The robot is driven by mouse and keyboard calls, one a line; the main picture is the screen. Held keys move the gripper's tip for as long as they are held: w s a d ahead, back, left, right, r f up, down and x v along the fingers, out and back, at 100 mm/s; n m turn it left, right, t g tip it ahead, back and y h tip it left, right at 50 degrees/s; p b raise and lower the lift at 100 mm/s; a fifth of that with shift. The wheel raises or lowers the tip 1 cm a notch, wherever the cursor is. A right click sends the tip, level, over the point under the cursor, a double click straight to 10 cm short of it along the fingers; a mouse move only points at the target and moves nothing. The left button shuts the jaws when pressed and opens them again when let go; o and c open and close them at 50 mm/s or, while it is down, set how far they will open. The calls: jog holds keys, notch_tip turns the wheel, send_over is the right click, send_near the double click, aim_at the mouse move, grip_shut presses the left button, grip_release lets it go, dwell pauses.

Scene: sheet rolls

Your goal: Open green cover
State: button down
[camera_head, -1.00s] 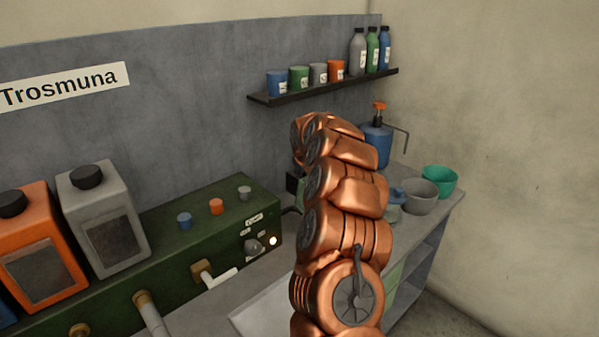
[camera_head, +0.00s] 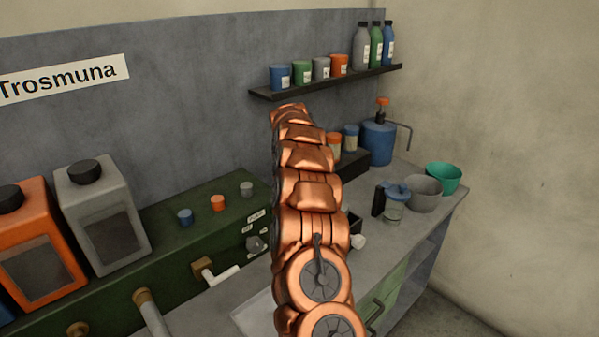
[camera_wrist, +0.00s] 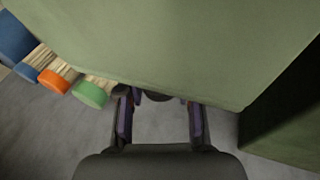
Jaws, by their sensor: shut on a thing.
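The green cover (camera_wrist: 190,40) is a broad, pale green panel filling the upper part of the wrist view, its lower edge slanting down to the right. My gripper (camera_wrist: 157,98) is at this edge, its two fingers on either side of a small dark handle (camera_wrist: 157,97), shut on it. The fingers partly hide the handle. Several rolls with coloured ends show by the cover's left edge, including an orange-ended roll (camera_wrist: 54,81) and a green-ended roll (camera_wrist: 90,94). In the head view my arm hides the gripper, and I cannot place the cover there.
A green wall (camera_wrist: 285,120) stands at the right of the wrist view. In the head view, a dark green machine (camera_head: 150,240) stands left of my arm.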

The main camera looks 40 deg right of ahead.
jog(key=shift+w+a+f, duration=0.25)
jog(key=shift+a+f, duration=0.05)
jog(key=shift+f, duration=0.1)
jog(key=c, duration=1)
grip_release()
jog(key=shift+o, duration=1.2)
jog(key=shift+r, duration=0.1)
jog(key=shift+s+d, duration=0.1)
jog(key=shift+d, duration=0.05)
jog(key=shift+r, duration=0.1)
jog(key=shift+s+r, duration=0.1)
jog(key=shift+r, duration=0.1)
jog(key=v, duration=1.1)
jog(key=shift+r, duration=0.2)
